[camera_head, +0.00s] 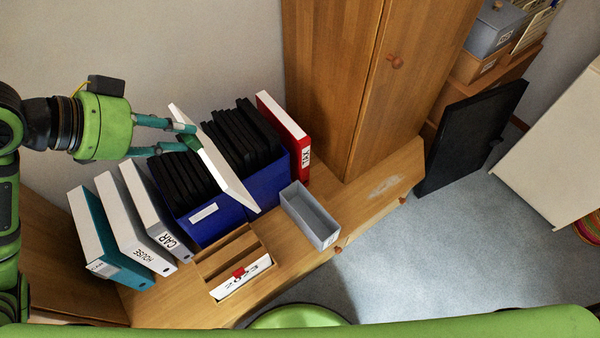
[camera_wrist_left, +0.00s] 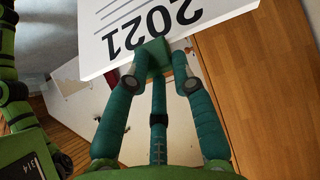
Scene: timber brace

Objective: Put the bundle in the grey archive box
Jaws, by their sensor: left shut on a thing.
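The bundle (camera_head: 222,166) is a flat white slab, held tilted above the blue box of black files. In the left wrist view its white face (camera_wrist_left: 190,22) carries the print "2021". My left gripper (camera_head: 188,139) is shut on its upper left edge; its teal fingers also show in the left wrist view (camera_wrist_left: 158,72). A grey open box (camera_head: 318,228) stands on the desk, right of and below the bundle, and looks empty. Another grey box (camera_head: 492,32) with a label sits on brown boxes at the top right. My right gripper is not in view.
The blue box (camera_head: 210,219) with black files stands under the bundle, with a red binder (camera_head: 290,130) at its right. White and teal binders (camera_head: 103,238) stand at left. A wooden card holder (camera_head: 228,255) is in front. A wooden cabinet (camera_head: 335,80) rises behind.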

